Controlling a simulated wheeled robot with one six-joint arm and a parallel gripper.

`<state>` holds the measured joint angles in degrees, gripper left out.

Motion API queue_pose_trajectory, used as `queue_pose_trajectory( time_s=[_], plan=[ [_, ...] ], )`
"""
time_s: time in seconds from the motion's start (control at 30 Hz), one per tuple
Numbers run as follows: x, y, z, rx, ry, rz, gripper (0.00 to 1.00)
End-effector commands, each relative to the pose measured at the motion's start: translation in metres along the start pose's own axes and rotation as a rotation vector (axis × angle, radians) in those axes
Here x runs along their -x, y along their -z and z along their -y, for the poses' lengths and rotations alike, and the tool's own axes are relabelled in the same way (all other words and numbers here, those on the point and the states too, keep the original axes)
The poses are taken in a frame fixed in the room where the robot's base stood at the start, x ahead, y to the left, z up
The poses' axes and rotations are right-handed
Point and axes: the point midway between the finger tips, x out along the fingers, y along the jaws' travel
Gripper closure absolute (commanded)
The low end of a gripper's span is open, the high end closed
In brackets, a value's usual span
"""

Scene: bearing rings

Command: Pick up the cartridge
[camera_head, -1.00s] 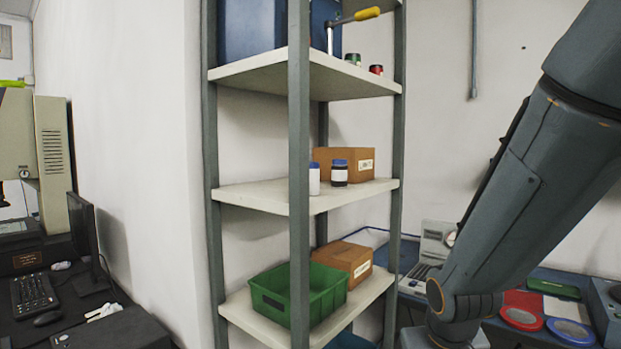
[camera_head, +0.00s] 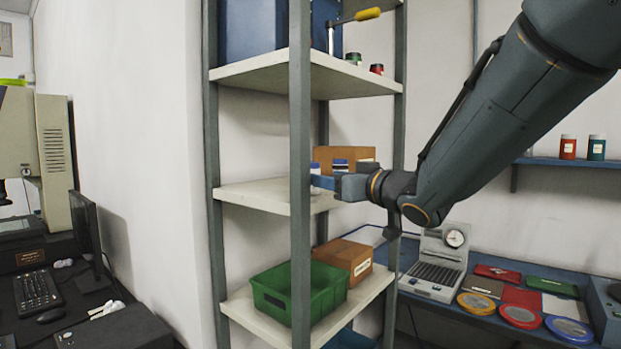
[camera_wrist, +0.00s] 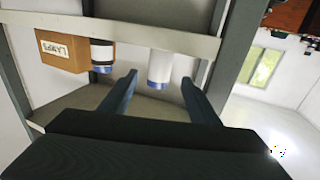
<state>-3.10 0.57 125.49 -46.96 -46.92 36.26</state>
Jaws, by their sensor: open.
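Nothing bears a readable cartridge label. The likeliest is a white cylinder with a blue cap (camera_wrist: 159,66) on the middle shelf. In the wrist view, which is upside down, it appears between the fingertips of my open gripper (camera_wrist: 159,82); I cannot tell whether it is fully between them. No contact shows. A dark jar with a white label and blue cap (camera_wrist: 102,57) stands beside it, outside the fingers.
A cardboard box (camera_wrist: 72,55) stands behind the jar. A grey shelf post (camera_head: 299,120) stands close to the gripper. The upper shelf (camera_head: 300,72) lies above. A green bin (camera_head: 275,290) and another box (camera_head: 348,262) are on the lower shelf.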

Motion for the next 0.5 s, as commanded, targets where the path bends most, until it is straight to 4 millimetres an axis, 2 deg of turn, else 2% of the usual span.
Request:
queue_pose_trajectory(
  time_s=[0.4, 0.5],
  plan=[
    [-0.045, -0.004, 0.0, 0.0, -0.001, 0.001, 0.44],
    [-0.051, -0.004, -0.001, 0.001, -0.001, 0.002, 0.44]
  ],
)
